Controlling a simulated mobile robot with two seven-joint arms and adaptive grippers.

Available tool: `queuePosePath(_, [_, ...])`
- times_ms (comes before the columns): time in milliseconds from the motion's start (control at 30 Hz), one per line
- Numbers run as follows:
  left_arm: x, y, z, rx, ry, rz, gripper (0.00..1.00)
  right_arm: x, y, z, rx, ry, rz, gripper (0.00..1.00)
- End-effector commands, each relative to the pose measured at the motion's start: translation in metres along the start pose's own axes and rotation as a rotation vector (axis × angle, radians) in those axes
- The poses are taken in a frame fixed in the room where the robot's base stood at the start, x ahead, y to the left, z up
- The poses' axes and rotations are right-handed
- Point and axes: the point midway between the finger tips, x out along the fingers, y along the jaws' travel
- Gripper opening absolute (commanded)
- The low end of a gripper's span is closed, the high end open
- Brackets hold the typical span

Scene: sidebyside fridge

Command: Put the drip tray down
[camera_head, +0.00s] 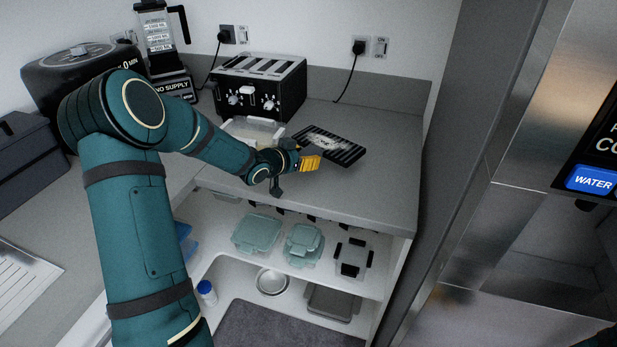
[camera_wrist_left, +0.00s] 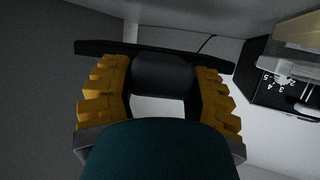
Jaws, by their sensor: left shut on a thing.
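The drip tray (camera_head: 331,146) is a flat black slatted tray with a pale smudge on its top. It lies roughly level at the counter's surface, right of the middle; I cannot tell whether it touches the counter or is slightly above it. My left gripper (camera_head: 311,162), with yellow fingers, is shut on its near left edge. In the left wrist view the drip tray (camera_wrist_left: 150,50) shows as a thin dark bar across the fingertips of the left gripper (camera_wrist_left: 161,72). My right gripper is not in view.
A black toaster (camera_head: 259,86) stands behind the tray, and a pale container (camera_head: 252,131) sits to its left. The grey counter (camera_head: 385,190) is clear to the right and front. Shelves below hold several lidded boxes (camera_head: 258,233). A steel fridge (camera_head: 505,140) stands at right.

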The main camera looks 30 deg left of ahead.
Motion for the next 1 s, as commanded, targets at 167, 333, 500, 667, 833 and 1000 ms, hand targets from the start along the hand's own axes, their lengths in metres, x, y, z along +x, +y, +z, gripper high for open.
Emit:
queuePosePath(167, [0.012,0.000,0.029,-0.002,0.000,0.000,0.07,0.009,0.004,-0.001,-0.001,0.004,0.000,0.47])
queuePosePath(333, [0.016,0.000,0.038,0.001,0.002,0.000,0.07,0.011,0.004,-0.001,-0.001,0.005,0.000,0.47])
queuePosePath(500, [0.024,0.000,0.058,-0.001,0.000,0.000,0.07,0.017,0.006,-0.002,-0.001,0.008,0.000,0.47])
queuePosePath(667, [0.029,0.000,0.070,0.001,0.002,-0.001,0.07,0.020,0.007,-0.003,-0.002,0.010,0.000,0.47])
queuePosePath(833, [0.029,0.000,0.069,0.001,0.002,-0.001,0.07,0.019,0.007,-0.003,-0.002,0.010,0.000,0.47])
queuePosePath(1000, [0.029,0.000,0.073,0.000,0.000,-0.001,0.60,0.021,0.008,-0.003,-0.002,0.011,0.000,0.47])
